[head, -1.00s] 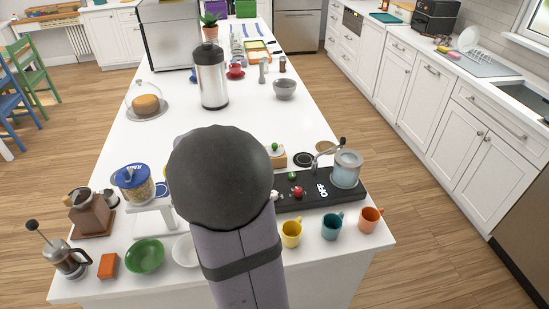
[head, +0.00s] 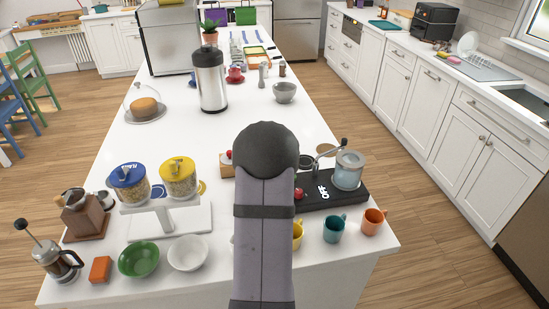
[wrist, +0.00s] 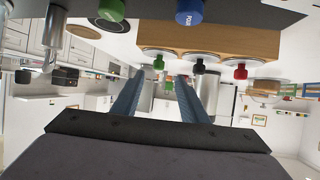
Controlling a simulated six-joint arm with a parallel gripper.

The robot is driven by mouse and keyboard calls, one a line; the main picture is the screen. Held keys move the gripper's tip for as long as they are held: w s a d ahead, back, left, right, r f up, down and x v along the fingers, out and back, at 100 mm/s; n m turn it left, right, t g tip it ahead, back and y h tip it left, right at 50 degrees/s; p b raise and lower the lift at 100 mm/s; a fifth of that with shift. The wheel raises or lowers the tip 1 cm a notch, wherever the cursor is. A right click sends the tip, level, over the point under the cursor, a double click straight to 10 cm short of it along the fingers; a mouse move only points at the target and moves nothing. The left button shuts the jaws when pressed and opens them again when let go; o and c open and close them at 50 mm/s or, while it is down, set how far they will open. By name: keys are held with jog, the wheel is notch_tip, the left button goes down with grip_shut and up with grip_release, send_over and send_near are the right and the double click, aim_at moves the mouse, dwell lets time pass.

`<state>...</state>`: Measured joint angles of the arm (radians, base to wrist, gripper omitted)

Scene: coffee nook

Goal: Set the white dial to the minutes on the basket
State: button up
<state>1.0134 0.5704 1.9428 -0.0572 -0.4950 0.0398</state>
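My gripper shows in the wrist view (wrist: 160,76), its two blue-grey fingers apart with nothing held between them. In the head view my own arm hides it. The wrist view looks inverted. Beyond the fingertips is a wooden block (wrist: 225,41) with a green knob (wrist: 158,62), a black knob (wrist: 199,66) and a red knob (wrist: 240,70). Nearer are another green knob (wrist: 112,11) and a blue knob (wrist: 190,12) by a dark panel. The black panel (head: 335,196) carries a red knob (head: 298,194) and white "OFF" lettering. I cannot pick out the white dial or the basket.
Yellow (head: 298,235), teal (head: 334,229) and orange (head: 373,221) mugs line the front. Lidded jars (head: 179,180), bowls (head: 188,254) and a french press (head: 58,262) stand left.

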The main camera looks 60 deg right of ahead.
jog(key=shift+p+x, duration=0.4)
jog(key=shift+x, duration=0.6)
jog(key=shift+d, duration=0.1)
jog(key=p+x, duration=0.2)
jog(key=x, duration=0.1)
jog(key=shift+s+f, duration=0.15)
jog(key=shift+s, duration=0.05)
jog(key=shift+p+x, duration=0.55)
jog(key=shift+x, duration=0.5)
jog(key=shift+c, duration=0.6)
grip_shut()
